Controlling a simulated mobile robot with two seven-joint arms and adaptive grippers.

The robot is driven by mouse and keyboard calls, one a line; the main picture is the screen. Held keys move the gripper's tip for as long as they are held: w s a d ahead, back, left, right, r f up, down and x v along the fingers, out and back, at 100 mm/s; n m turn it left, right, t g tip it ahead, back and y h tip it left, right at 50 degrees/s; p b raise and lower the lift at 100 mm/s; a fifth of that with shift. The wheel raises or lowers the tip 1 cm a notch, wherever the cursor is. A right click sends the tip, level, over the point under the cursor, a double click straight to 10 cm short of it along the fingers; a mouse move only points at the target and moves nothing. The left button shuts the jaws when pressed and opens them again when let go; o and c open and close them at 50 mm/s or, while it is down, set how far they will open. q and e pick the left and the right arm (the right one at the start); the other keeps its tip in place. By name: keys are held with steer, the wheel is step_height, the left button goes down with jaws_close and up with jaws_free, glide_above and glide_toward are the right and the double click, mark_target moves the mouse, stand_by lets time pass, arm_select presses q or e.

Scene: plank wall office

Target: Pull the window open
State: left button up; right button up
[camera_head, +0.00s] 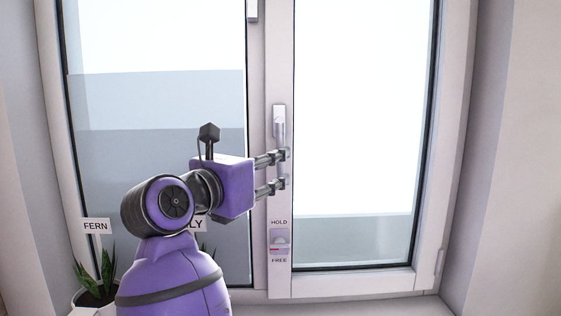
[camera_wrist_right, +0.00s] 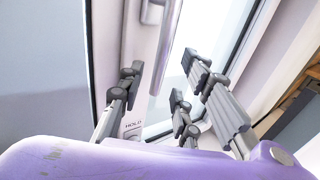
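The window's right sash (camera_head: 365,279) sits in its frame and looks shut. Its silver handle (camera_head: 279,121) hangs downward on the middle post; its lower end is hidden behind my gripper's upper finger. The handle also shows in the right wrist view (camera_wrist_right: 166,45). My right gripper (camera_head: 284,170) reaches in from the left at the handle's lower end, its fingers apart, one above the other. In the right wrist view the open fingers (camera_wrist_right: 165,90) stand on both sides of the handle's line; I cannot tell whether they touch it. My left gripper is not in view.
Below the handle is a small catch (camera_head: 279,240) marked HOLD above and FREE below; its setting is unclear. A potted plant (camera_head: 97,283) with a FERN sign (camera_head: 96,226) stands at lower left. Another sign ending in "LY" is partly behind my arm. A hinge (camera_head: 440,262) is at right.

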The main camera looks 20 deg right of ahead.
mark_target(278, 163)
steer(key=shift+p+x, duration=0.3)
steer(key=shift+x, duration=1.95)
steer(key=shift+c, duration=0.5)
jaws_close()
